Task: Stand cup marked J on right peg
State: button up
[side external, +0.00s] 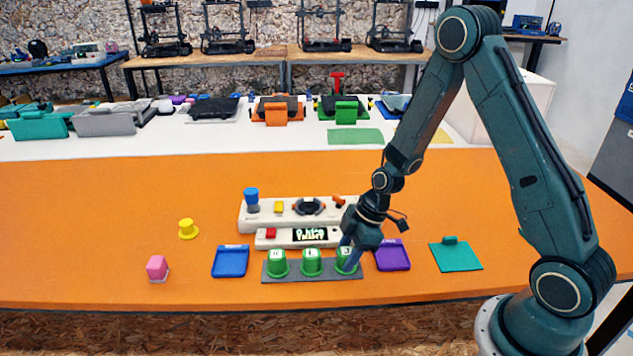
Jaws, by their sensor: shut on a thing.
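The cup marked J (341,265) is green with a pale top bearing a dark letter that looks like a J. It is upright at the right end of a dark grey strip (319,278). My gripper (348,257) is pointed down at this cup and shut on it, with a finger in front of its right side. The right peg is hidden by the cup and gripper. I cannot tell whether the cup rests fully down. Two similar green lettered cups stand upright at the left (278,266) and middle (312,265) of the strip.
A blue tray (230,262) lies left of the strip, a purple tray (393,256) and teal tray (456,256) right. A white console (285,219) stands close behind. A pink block (157,267) and yellow piece (188,229) sit left. The orange table's left is mostly clear.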

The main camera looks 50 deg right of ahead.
jog(key=o, duration=0.9)
jog(key=shift+o, duration=0.2)
jog(key=v, duration=1.2)
jog(key=shift+r, duration=0.1)
